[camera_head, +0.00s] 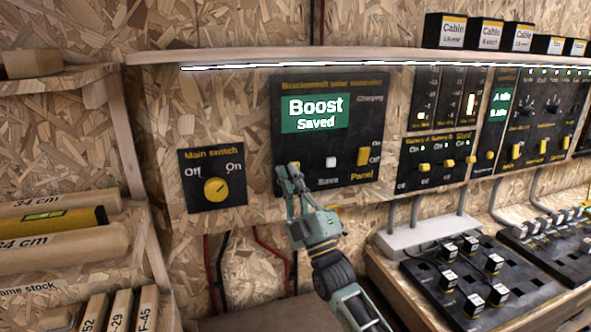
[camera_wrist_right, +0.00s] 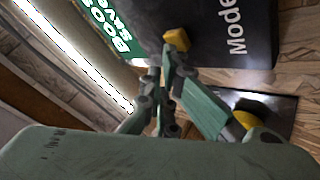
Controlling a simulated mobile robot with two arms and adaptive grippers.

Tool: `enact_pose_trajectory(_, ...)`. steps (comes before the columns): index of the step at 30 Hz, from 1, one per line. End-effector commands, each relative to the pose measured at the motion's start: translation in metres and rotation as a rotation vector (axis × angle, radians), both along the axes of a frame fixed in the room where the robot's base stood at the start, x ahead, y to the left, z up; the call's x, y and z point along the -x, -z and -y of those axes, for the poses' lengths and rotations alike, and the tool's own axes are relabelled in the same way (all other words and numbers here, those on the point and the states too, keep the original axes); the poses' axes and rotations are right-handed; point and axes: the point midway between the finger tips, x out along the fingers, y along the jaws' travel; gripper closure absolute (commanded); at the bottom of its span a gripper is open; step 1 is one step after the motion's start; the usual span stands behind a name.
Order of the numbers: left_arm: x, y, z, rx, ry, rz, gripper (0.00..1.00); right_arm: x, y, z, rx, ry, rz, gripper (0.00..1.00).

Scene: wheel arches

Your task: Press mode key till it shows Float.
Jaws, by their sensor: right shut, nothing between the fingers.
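The dark solar controller panel (camera_head: 330,95) is on the chipboard wall. Its green display (camera_head: 315,113) reads "Boost" and "Saved". My right gripper (camera_head: 288,174) is shut and empty at the panel's lower left corner, hiding the mode key in the head view. In the right wrist view the "Mode" label (camera_wrist_right: 236,33) and a yellow key (camera_wrist_right: 176,40) show right by the fingertips (camera_wrist_right: 170,62). I cannot tell whether the fingers touch the key. The left gripper is not in view.
Beside the hidden key are a white Save key (camera_head: 331,162) and an orange Panel switch (camera_head: 363,156). A main switch (camera_head: 214,187) with a yellow knob is at left. A shelf (camera_head: 330,56) runs above. Battery switches (camera_head: 437,160) and a black socket board (camera_head: 480,280) are at right.

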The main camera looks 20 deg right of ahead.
Motion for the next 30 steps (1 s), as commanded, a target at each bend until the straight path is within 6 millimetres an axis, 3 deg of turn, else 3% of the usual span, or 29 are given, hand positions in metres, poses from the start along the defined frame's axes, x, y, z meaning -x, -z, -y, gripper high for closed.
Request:
enact_pose_trajectory(16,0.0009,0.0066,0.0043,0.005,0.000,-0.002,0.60,-0.0069,0.0014,-0.0002,0.000,0.000,-0.001,1.00)
enact_pose_trajectory(30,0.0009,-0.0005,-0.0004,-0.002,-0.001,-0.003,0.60,-0.0004,-0.0004,-0.0001,-0.001,0.000,-0.002,1.00)
